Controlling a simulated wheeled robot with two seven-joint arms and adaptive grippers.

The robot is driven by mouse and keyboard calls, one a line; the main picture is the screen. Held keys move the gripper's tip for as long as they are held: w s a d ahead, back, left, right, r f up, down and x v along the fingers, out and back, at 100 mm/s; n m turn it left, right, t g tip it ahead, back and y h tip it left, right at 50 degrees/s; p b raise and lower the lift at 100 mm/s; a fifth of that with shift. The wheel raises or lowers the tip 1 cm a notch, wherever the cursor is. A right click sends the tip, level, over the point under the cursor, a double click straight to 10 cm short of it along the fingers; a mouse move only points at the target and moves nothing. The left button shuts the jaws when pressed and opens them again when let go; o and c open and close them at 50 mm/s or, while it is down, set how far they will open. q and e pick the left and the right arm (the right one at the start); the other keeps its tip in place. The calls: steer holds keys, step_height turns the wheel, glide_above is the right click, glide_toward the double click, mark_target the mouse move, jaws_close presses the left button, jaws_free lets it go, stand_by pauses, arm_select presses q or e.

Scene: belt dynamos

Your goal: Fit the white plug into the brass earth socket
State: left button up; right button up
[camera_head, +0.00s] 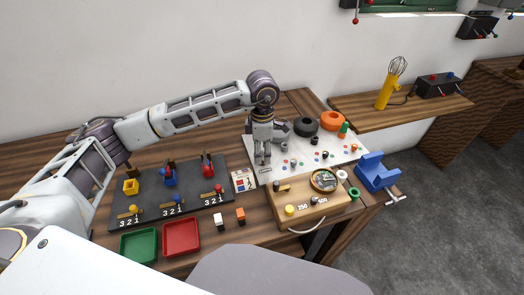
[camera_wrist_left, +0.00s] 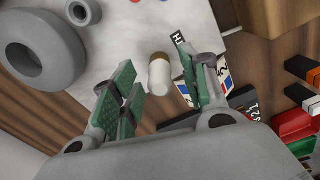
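My left gripper (camera_head: 262,158) points down over the white mat at the middle of the table. In the left wrist view its green-padded fingers (camera_wrist_left: 166,84) are apart, with nothing clamped between them. A short white cylinder with a brown end, likely the white plug (camera_wrist_left: 159,78), shows in the gap between the fingertips, over the mat. I cannot tell how far below the fingertips it is. In the head view the gripper hides it. I cannot single out the brass earth socket; the wooden box (camera_head: 285,198) carries small brass-coloured parts and a round brass-rimmed dial (camera_head: 323,180). My right gripper is not in view.
Grey and orange rings (camera_head: 332,121) stand on the far part of the white mat (camera_head: 347,148). A dark switch board (camera_head: 150,213), green tray (camera_head: 139,246) and red tray (camera_head: 181,237) lie left. A blue vise (camera_head: 375,172) stands at the right edge.

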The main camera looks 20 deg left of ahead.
mark_target(262, 148)
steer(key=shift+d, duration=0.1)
arm_select(q)
steer(key=shift+r, duration=4)
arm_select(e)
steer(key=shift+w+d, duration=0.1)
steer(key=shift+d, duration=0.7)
arm_select(q)
steer(key=shift+r, duration=0.2)
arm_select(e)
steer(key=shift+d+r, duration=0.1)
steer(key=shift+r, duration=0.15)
